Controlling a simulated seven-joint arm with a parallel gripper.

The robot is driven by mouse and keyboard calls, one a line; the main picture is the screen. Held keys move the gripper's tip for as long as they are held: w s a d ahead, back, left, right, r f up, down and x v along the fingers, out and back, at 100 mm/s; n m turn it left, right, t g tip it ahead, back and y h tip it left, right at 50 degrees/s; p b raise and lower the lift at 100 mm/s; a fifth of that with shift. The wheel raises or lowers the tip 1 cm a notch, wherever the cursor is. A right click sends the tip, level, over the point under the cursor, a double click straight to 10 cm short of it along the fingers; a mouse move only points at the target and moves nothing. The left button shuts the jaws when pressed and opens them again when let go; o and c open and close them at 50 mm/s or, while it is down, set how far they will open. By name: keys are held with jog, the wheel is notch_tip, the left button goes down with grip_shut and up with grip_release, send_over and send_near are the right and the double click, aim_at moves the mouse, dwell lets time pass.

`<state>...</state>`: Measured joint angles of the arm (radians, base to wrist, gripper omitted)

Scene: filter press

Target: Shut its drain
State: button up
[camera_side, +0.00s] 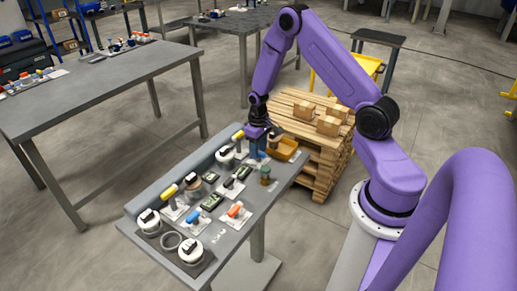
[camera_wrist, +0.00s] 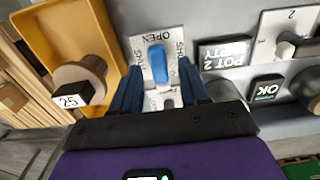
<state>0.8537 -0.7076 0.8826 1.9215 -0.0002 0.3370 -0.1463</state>
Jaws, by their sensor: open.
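A blue drain lever (camera_wrist: 159,64) stands on a white plate (camera_wrist: 151,100) in the wrist view. The plate reads OPEN at the lever's far end and SHUT on both sides. The lever lies along the plate, toward OPEN. My gripper (camera_wrist: 160,78) is open, with one blue finger on each side of the lever. I cannot tell whether either finger touches it. A sign reading POT 2 EMPTY (camera_wrist: 225,54) is right of the plate. In the side view my gripper (camera_side: 258,145) is low over the bench's far right end and hides most of this lever.
An orange tray (camera_wrist: 48,22) is close on the left, with a tan knob-like part marked 25 (camera_wrist: 75,80) at it. A plate marked 2 (camera_wrist: 290,22) and an OK display (camera_wrist: 266,89) are right. The bench (camera_side: 240,226) holds several other coloured levers and white pots.

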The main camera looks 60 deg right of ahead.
jog(key=shift+f, duration=0.15)
grip_shut()
jog(key=shift+m, duration=0.4)
jog(key=m, duration=0.3)
jog(key=shift+m, duration=0.4)
jog(key=m, duration=0.4)
jog(key=shift+m, duration=0.3)
jog(key=m, duration=0.8)
jog(key=shift+m, duration=0.3)
